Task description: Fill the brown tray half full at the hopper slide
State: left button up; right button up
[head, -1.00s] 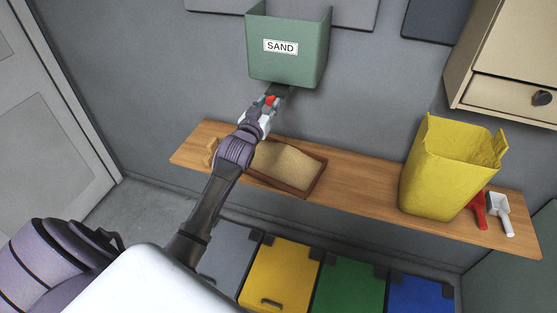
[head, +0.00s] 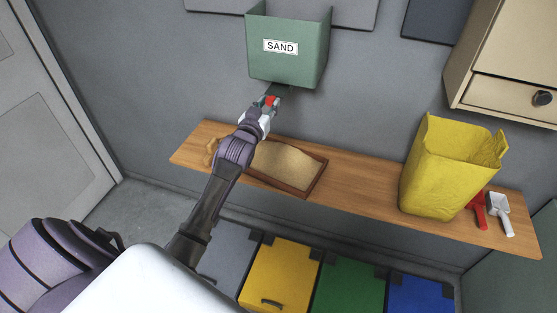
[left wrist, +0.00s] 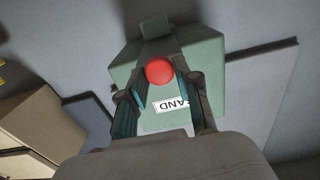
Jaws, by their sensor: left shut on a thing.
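The brown tray (head: 300,189) lies on the wooden shelf, below the hopper. Pale sand (head: 285,165) covers its floor; its exact depth is hard to judge. The green hopper (head: 288,50) labelled SAND is on the wall above. My left gripper (head: 269,102) is at the hopper's underside, shut on a red knob (left wrist: 159,71) that sits between its fingers in the left wrist view. The slide behind the knob is mostly hidden by the gripper. My left arm covers the tray's left end. My right gripper is not in view.
A yellow bin (head: 440,175), a red tool (head: 478,210) and a white scoop (head: 500,212) are at the shelf's right. A beige cabinet (head: 515,50) hangs above. Colored bins, including a yellow one (head: 280,272), stand below. The shelf's middle is clear.

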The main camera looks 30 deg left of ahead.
pick_arm(q)
jog(key=shift+w, duration=0.15)
jog(key=shift+b+x, duration=0.85)
jog(key=shift+x, duration=0.9)
jog(key=o, duration=1.5)
jog(key=shift+s+d+p, duration=0.15)
jog(key=shift+s+p, duration=0.45)
jog(key=shift+p, duration=0.1)
jog(key=p+v, duration=0.2)
jog(key=v, duration=0.2)
jog(key=shift+s+r, duration=0.1)
jog(key=shift+s, duration=0.1)
jog(key=shift+p+v, duration=0.8)
jog(key=shift+v, duration=0.4)
